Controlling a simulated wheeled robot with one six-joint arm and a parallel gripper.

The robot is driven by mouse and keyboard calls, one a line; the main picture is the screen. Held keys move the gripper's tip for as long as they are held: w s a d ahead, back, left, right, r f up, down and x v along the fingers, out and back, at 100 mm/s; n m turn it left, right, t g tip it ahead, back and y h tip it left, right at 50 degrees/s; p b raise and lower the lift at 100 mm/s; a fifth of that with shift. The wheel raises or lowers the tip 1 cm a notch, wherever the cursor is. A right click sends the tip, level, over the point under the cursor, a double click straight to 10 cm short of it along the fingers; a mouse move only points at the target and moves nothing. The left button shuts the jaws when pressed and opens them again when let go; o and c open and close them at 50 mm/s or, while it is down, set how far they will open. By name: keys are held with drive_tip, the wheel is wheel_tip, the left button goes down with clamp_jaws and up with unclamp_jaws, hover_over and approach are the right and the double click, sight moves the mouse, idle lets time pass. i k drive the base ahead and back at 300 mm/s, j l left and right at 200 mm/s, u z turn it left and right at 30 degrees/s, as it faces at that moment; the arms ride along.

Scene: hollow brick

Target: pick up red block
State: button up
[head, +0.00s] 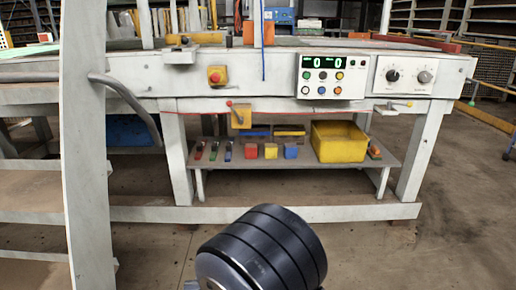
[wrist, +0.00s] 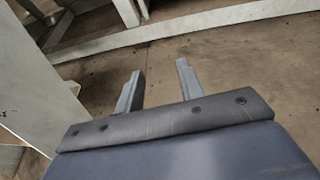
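The red block (head: 251,151) stands on the low shelf (head: 240,180) under the white workbench in the head view. A yellow block (head: 271,151) is just right of it, then a blue block (head: 291,151). My gripper (wrist: 158,77) shows in the wrist view with its two fingers apart and nothing between them. It is over the bare floor, away from the shelf. The head view shows a dark rounded part of my arm at the bottom, and the fingers are not visible there. The red block is not visible in the wrist view.
A yellow bin (head: 339,142) stands on the shelf right of the blocks. Several coloured-handled tools (head: 213,150) lie to their left. The bench (head: 220,88) overhangs the shelf. A white upright (head: 84,150) stands at the left. The floor (head: 440,220) in front is mostly clear.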

sight(250, 149)
drive_tip(key=i+j+z, duration=0.1)
drive_tip(key=i, duration=0.5)
drive_tip(key=i+j, duration=0.1)
drive_tip(key=i, duration=0.45)
drive_tip(key=i+j+z, duration=0.15)
drive_tip(key=i, duration=0.45)
drive_tip(key=i+j, duration=0.15)
drive_tip(key=i, duration=0.45)
drive_tip(key=z, duration=0.05)
